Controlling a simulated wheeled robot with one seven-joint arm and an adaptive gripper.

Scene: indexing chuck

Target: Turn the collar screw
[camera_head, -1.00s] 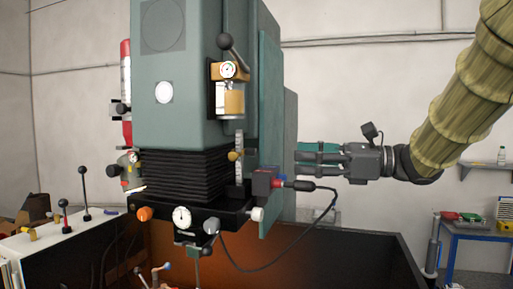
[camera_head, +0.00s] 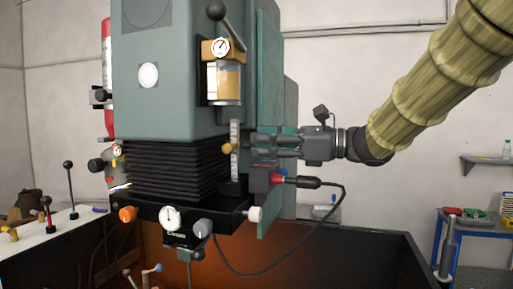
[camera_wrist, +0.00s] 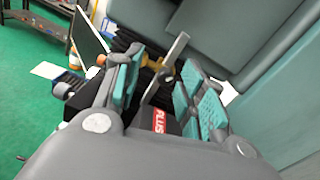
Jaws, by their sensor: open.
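A small brass screw (camera_head: 228,149), which I take to be the collar screw, sits at the pale upright scale bar (camera_head: 235,140) on the right side of the machine, beside the black bellows. In the wrist view brass parts (camera_wrist: 167,73) show ahead, between and beyond my fingers, by the pale bar (camera_wrist: 177,48). My gripper (camera_head: 250,142) is open, reaching in from the right at about the screw's height. Its teal-padded fingers (camera_wrist: 158,78) stand apart in the wrist view with nothing gripped. I cannot tell whether a fingertip touches the bar.
A red-and-black box (camera_head: 267,179) with a plug and drooping black cable (camera_head: 328,224) lies just below my gripper. The black bellows (camera_head: 178,167) and green machine head (camera_head: 165,75) are close on the left. A blue bench (camera_head: 475,225) stands far right.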

